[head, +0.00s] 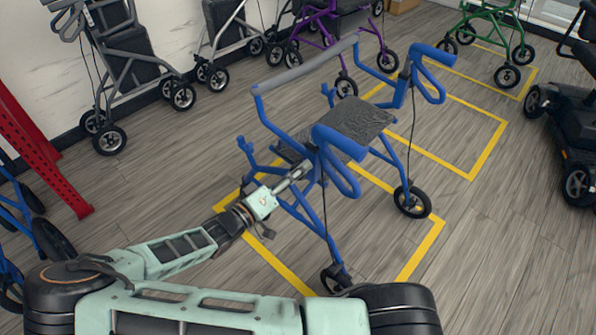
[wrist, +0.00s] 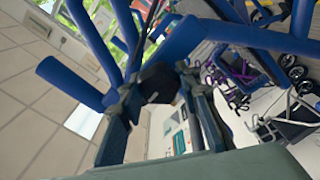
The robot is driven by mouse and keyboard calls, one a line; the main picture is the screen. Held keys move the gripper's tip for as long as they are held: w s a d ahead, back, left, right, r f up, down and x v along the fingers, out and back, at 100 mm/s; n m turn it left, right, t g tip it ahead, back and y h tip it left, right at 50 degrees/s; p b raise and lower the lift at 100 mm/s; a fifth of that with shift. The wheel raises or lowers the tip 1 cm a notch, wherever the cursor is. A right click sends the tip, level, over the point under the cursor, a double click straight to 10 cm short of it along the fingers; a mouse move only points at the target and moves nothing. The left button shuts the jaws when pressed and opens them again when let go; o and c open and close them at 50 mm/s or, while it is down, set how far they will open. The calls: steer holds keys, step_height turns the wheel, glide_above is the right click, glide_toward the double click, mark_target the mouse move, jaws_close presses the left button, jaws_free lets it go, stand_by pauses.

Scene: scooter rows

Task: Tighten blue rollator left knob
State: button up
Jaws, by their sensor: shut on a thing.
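The blue rollator (head: 278,125) stands upright on the floor in the middle of the head view, with a dark seat and a grey backrest bar. My arm reaches to its near side, and my gripper (head: 306,166) is at the frame just below the near handle. In the wrist view my gripper (wrist: 155,95) is shut on a small black knob (wrist: 158,82) beside the blue tubes. In the head view the knob is hidden by the gripper and the frame. Which side of the rollator counts as left cannot be told from these views alone.
Yellow floor lines (head: 465,172) box the rollator. A grey rollator (head: 130,70), a purple one (head: 335,25) and a green one (head: 490,30) stand behind. A black scooter (head: 575,130) is at right, a red upright (head: 40,140) at left. Floor at lower right is clear.

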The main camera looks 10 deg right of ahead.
stand_by(0.6)
steer(key=o, duration=1.2)
steer(key=shift+c, duration=0.2)
steer(key=shift+a, duration=0.1)
steer(key=v, duration=1.2)
steer(key=shift+m, duration=0.3)
